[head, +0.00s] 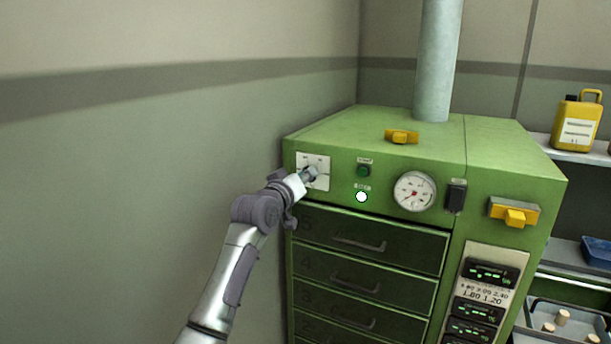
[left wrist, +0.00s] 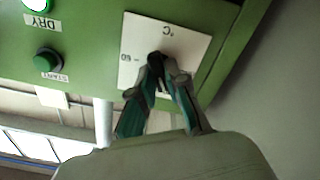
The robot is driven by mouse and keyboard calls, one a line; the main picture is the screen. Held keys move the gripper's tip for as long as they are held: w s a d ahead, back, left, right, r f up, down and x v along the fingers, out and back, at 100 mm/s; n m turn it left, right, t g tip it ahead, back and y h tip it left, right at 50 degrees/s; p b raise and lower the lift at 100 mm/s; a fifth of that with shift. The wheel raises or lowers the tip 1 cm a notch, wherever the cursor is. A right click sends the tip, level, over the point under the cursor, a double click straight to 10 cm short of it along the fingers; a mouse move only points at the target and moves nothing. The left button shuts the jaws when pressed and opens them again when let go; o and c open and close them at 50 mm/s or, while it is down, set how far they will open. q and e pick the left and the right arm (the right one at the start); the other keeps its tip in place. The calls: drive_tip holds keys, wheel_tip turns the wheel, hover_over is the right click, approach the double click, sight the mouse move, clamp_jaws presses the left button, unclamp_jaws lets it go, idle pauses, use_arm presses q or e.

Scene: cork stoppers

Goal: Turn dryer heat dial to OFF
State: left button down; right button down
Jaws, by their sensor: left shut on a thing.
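The heat dial is a small dark knob (left wrist: 155,60) on a white scale plate (head: 321,161) at the upper left of the green dryer (head: 520,165). The plate also shows in the left wrist view (left wrist: 185,38), upside down, with a °C mark and a number. My left gripper (head: 309,175) reaches the plate from the left. In the left wrist view its two fingers (left wrist: 160,72) are closed around the knob. The fingers hide much of the knob, and its pointer setting cannot be read. My right gripper is not in view.
Beside the plate are a green start button (head: 363,171), a lit white lamp (head: 361,197) and a round gauge (head: 414,191). Drawers (head: 372,240) lie below. A shelf holds a yellow canister (head: 577,122). The left wall stands close by.

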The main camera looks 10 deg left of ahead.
use_arm(q)
drive_tip(key=shift+r+n+p, duration=0.1)
drive_tip(key=shift+n+p, duration=4.5)
drive_tip(key=shift+n, duration=1.2)
drive_tip(key=c, duration=1.2)
unclamp_jaws()
drive_tip(key=shift+o, duration=0.2)
drive_tip(key=shift+w, duration=0.15)
drive_tip(key=shift+f, duration=0.2)
drive_tip(key=v, duration=0.7)
drive_tip(key=shift+s, duration=0.25)
